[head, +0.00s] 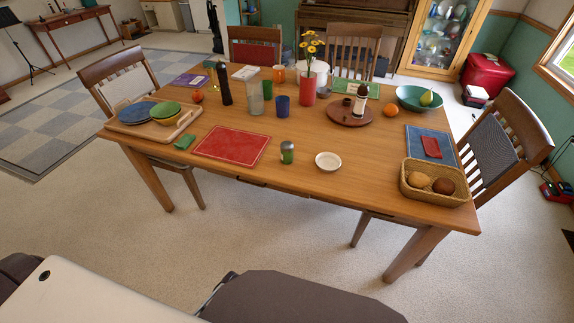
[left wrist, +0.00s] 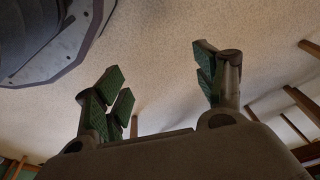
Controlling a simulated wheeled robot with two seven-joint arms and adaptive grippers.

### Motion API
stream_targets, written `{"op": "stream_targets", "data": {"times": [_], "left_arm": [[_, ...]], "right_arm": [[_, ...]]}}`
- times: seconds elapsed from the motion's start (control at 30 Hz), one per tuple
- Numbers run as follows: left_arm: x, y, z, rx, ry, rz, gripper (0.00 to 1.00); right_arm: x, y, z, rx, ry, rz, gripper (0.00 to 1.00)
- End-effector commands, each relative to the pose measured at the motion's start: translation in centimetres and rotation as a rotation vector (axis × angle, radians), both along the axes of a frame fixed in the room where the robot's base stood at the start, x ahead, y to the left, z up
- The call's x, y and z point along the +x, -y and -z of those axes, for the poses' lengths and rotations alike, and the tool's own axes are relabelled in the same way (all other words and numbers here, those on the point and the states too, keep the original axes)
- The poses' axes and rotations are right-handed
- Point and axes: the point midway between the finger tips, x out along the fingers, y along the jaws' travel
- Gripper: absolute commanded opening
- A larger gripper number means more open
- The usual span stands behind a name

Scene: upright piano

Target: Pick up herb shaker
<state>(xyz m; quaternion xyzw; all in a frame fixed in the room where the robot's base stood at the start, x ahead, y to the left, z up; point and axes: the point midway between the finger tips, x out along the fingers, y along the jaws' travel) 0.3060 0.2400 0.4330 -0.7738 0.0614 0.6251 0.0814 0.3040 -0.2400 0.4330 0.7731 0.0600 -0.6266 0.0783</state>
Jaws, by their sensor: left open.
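The herb shaker (head: 287,152), as I take it, is a small jar with green contents and a grey cap. It stands upright near the front edge of the wooden table (head: 290,185), between a red placemat (head: 231,146) and a small white bowl (head: 328,161). My left gripper (left wrist: 160,86) shows in the left wrist view with its green-padded fingers wide apart and nothing between them. Pale floor lies behind it there, and the shaker is not visible in that view. Neither gripper appears in the head view.
A wicker basket (head: 412,192) with rolls sits at the front right corner. A wooden tray (head: 126,127) with plates is at the left. A tall dark mill (head: 224,85), cups and a vase stand farther back. Chairs surround the table. Table surface around the shaker is clear.

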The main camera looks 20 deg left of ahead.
Motion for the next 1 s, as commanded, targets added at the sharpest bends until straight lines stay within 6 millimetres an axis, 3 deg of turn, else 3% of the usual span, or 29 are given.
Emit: {"op": "stream_targets", "data": {"times": [0.3, 0.7, 0.87, 1.0], "left_arm": [[3.3, 0.8, -6.1, 0.006, 0.044, 0.023, 0.7], [7.0, 0.6, -15.3, 0.089, 0.151, 0.145, 0.7], [9.2, -0.2, -19.4, 0.194, 0.233, 0.271, 0.7], [11.3, -1.0, -22.1, 0.312, 0.301, 0.397, 0.7]], "right_arm": [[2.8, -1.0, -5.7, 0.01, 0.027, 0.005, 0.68], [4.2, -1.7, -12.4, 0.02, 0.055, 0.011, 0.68], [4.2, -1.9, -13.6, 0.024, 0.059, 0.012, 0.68], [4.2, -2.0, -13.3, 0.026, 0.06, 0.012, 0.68]]}}
